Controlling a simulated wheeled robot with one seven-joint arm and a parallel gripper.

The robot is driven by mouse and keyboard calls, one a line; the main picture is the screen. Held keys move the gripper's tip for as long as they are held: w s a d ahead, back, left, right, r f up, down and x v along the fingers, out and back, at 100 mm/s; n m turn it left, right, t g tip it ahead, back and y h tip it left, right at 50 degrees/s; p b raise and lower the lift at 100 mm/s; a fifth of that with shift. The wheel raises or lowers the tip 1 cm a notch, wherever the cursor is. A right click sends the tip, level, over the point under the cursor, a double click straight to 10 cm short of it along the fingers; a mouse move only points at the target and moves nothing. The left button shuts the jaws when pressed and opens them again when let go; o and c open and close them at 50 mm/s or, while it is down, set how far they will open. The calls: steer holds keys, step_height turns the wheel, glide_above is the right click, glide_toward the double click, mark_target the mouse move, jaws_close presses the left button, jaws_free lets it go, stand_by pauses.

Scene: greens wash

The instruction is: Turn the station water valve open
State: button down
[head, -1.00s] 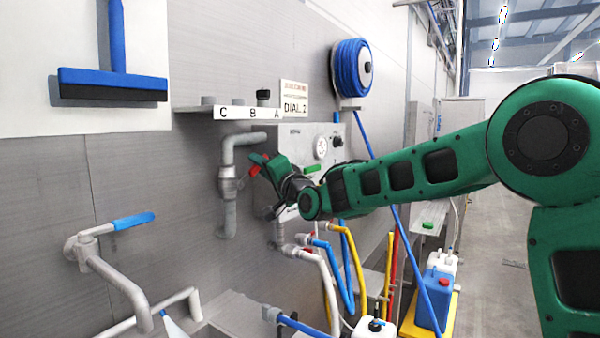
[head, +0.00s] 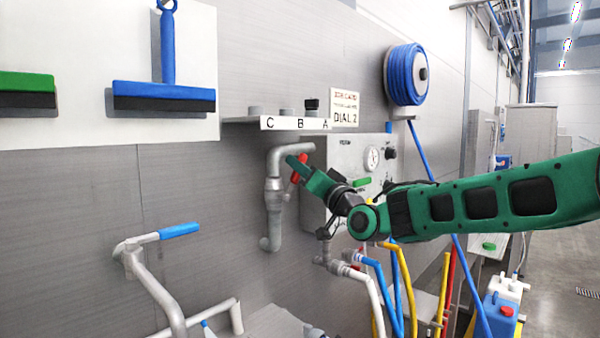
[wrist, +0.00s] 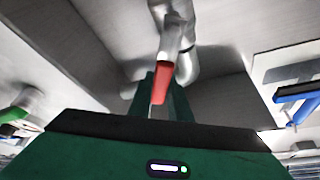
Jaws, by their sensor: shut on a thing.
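The station water valve sits on a grey wall pipe (head: 273,200) left of the control box. Its red lever (head: 295,177) shows on both sides of my gripper's fingers and slants steeply. My gripper (head: 298,165) is green and shut on the red lever. In the wrist view the red lever (wrist: 162,80) runs from the pipe (wrist: 172,38) to between my gripper's two fingers (wrist: 162,102). The fingers hide part of the lever and of the valve body.
A control box (head: 345,155) with a gauge stands just right of the valve. A shelf marked C, B, A (head: 296,123) is above. A blue-handled tap (head: 180,230) is lower left. Hoses hang below right, and a blue hose reel (head: 405,75) is upper right.

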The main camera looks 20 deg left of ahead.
steer(key=shift+w+d+f, duration=0.1)
steer(key=shift+w+d, duration=0.05)
steer(key=c, duration=1.6)
jaws_free()
steer(key=shift+w, duration=0.1)
steer(key=shift+c, duration=0.2)
steer(key=shift+s, duration=0.2)
steer(key=v, duration=1)
steer(key=shift+d+f, duration=0.2)
steer(key=shift+d, duration=0.05)
steer(key=shift+s, duration=0.1)
